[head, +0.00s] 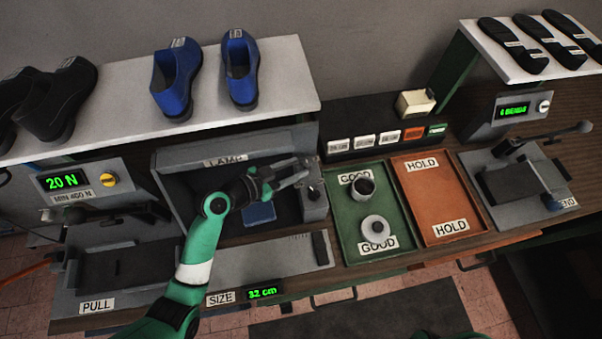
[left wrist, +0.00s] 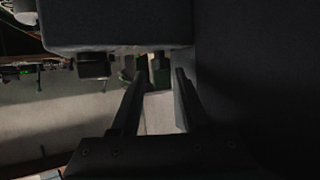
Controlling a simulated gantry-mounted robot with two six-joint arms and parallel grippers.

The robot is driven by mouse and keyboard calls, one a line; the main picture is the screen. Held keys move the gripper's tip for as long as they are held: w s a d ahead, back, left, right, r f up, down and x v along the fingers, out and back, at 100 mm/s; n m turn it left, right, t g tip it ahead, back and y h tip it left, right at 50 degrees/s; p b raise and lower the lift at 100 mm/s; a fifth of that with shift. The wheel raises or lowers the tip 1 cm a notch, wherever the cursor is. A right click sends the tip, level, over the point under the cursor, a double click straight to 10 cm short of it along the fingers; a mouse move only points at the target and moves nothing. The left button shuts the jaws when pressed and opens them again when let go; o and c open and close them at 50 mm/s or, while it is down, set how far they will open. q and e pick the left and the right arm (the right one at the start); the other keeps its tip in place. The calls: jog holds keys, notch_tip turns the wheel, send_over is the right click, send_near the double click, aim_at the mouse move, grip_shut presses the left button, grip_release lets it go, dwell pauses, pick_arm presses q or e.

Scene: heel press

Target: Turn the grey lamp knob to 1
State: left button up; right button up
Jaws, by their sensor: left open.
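The lamp box (head: 170,190), labelled LAMP, stands open-fronted at the centre left in the head view. A small grey control block (head: 314,210) stands at its right end, with the grey lamp knob (head: 314,190) on it, partly hidden and small. My left gripper (head: 306,172) is open and reaches across the box to the right, with its fingertips just above and behind the knob. I cannot tell whether they touch it. The knob's setting is not readable. In the left wrist view my gripper's fingers (left wrist: 158,95) are apart; the dark shapes beyond their tips are unclear.
A blue block (head: 260,213) lies inside the lamp box below my gripper. Blue shoes (head: 175,80) stand on the shelf above. A green GOOD tray (head: 350,250) with a cup and a ring is to the right, beside an orange HOLD tray (head: 435,197).

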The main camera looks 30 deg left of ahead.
aim_at(307, 165)
pick_arm(q)
jog(key=shift+w+d+f+b, duration=0.25)
jog(key=shift+w+f+b, duration=0.15)
jog(key=shift+w+f, duration=0.2)
jog(key=shift+w+d+r, duration=0.1)
jog(key=shift+w+d, duration=0.15)
jog(key=shift+w, duration=0.2)
pick_arm(e)
notch_tip(307, 165, down, 2)
jog(key=shift+f, duration=0.2)
pick_arm(q)
grip_shut()
jog(key=shift+r, duration=0.1)
pick_arm(e)
jog(key=shift+r, duration=0.15)
